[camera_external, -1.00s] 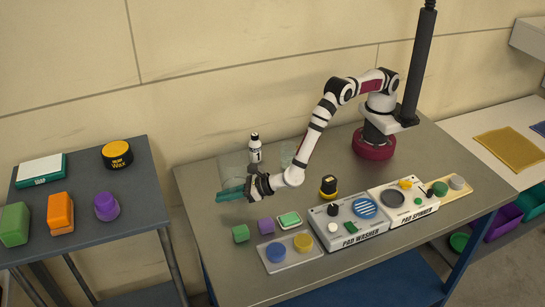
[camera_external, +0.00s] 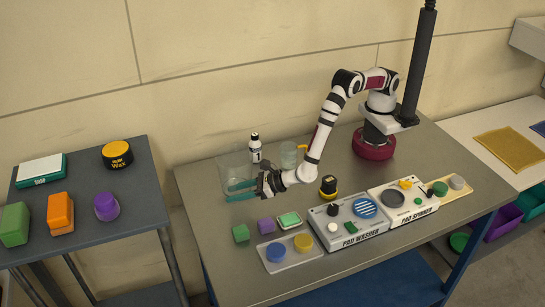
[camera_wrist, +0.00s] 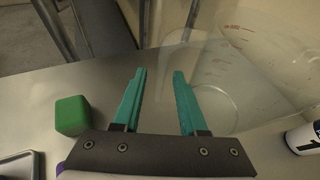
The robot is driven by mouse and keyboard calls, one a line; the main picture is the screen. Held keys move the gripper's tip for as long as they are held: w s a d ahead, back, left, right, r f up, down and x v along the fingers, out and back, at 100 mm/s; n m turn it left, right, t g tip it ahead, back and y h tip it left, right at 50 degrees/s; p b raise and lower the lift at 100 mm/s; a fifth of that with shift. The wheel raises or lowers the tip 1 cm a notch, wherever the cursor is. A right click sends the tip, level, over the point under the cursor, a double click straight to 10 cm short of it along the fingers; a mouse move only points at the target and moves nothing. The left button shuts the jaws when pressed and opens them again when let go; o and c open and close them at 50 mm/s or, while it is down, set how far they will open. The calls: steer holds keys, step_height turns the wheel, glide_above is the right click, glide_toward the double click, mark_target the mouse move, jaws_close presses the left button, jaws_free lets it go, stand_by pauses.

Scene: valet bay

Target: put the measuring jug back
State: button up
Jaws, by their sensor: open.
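The measuring jug (camera_external: 235,166) is a large clear vessel standing on the grey bench, left of the white bottle. In the wrist view the jug (camera_wrist: 238,62) fills the upper right, with red markings on its wall and a round base. My gripper (camera_external: 227,192) is low at the jug's front side, its two teal fingers pointing left.
A white bottle (camera_external: 255,149) and a smaller clear vessel (camera_external: 289,156) stand behind my gripper. A green block (camera_external: 241,233), a purple block (camera_external: 266,226) and a tray (camera_external: 291,262) with blue and yellow pads lie in front. The pad washer (camera_external: 350,236) stands to the right.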

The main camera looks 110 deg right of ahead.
steer(key=v, duration=0.8)
